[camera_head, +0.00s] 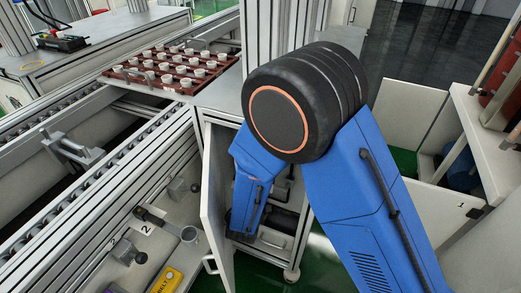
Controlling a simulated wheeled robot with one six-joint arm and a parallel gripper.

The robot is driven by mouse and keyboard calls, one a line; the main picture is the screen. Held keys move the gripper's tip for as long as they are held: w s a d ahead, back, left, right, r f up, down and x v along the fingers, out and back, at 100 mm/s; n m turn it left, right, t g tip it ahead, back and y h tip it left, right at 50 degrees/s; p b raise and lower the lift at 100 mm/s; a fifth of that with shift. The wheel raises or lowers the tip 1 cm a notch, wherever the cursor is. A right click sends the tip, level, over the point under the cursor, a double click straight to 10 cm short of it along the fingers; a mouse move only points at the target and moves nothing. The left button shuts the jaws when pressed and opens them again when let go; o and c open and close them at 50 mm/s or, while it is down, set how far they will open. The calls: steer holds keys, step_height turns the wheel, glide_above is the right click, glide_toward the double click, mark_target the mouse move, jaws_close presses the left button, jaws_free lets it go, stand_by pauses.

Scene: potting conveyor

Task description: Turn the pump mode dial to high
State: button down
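I cannot make out a pump mode dial, or any high marking, in this view. Several grey knob-like fittings sit on the side panel of the conveyor frame: one (177,188) higher up, another (128,252) lower left near labels marked 2. None can be told to be the pump mode dial. My blue arm with its large black joint fills the middle and right. Its far link reaches down behind an open cabinet door (214,195), and my gripper does not show.
A dark red tray (122,81) of several white-topped pots stands on the conveyor top. A yellow box (166,281) marked BELT is at the bottom. A light shelf unit (485,140) stands at the right. Green floor shows between the cabinet and the pale panels.

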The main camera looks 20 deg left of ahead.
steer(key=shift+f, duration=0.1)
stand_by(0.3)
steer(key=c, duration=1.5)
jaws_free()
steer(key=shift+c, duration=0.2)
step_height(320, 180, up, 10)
